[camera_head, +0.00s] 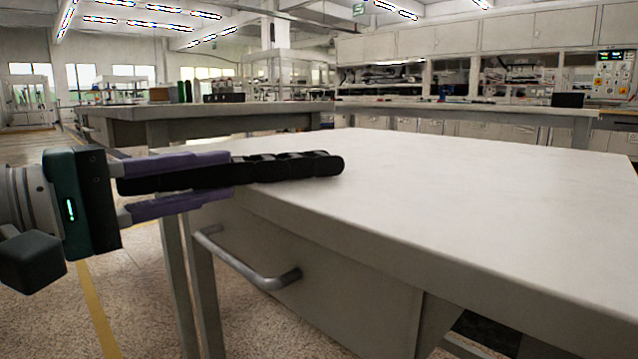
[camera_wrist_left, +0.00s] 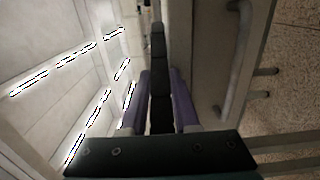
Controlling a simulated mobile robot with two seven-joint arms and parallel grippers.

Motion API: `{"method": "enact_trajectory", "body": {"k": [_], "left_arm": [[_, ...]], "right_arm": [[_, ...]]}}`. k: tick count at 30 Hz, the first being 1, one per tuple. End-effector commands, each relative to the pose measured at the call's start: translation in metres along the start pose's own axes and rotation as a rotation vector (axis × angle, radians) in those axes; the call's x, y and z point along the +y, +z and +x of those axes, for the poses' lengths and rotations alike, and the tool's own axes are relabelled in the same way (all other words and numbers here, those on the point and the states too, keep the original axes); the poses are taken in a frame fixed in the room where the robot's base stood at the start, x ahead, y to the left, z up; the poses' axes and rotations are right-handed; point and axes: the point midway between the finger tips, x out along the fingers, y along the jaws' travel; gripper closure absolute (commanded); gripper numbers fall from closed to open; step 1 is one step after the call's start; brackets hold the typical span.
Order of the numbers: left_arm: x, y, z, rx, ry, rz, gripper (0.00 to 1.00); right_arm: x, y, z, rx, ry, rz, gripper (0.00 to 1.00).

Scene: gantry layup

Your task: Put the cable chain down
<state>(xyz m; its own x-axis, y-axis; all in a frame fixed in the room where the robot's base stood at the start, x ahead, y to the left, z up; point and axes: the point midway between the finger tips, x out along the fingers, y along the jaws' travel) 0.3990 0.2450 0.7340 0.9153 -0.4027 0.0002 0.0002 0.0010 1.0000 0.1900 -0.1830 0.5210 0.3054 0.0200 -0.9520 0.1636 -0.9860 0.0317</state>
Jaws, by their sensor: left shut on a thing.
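The cable chain (camera_head: 290,166) is a black, segmented strip. My left gripper (camera_head: 225,177), with purple fingers, is shut on it at the left edge of the white table (camera_head: 450,200). The chain points to the right out of the fingers, and its far end shows over the tabletop in the head view. I cannot tell whether it touches the surface. In the left wrist view the chain (camera_wrist_left: 159,70) runs straight out between the two purple fingers (camera_wrist_left: 160,98). My right gripper is in neither view.
The tabletop is bare. A drawer with a grey bar handle (camera_head: 250,268) sits under its near side. Another bench (camera_head: 230,110) stands behind at the left, and a long workbench (camera_head: 480,108) with equipment lines the back. Open floor lies at the left.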

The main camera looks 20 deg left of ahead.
Motion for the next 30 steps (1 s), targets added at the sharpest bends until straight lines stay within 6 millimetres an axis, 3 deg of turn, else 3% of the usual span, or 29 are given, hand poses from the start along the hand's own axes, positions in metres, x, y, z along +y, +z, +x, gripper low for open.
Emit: {"method": "enact_trajectory", "body": {"k": [5, 6, 14, 24, 30], "left_arm": [[-0.003, 0.0, 0.0, 0.0, 0.001, 0.001, 1.0], [-0.004, 0.0, 0.0, 0.0, 0.0, 0.001, 0.7], [-0.003, 0.0, 0.0, 0.0, 0.0, 0.001, 0.41], [0.002, 0.0, -0.001, 0.0, -0.001, 0.001, 0.41], [-0.003, 0.0, -0.032, 0.001, -0.005, 0.0, 0.41]], "right_arm": [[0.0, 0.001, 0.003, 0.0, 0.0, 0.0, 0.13], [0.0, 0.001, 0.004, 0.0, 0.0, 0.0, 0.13], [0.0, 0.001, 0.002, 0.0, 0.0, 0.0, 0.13], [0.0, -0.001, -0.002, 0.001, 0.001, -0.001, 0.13], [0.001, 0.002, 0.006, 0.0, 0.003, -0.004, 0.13]]}}
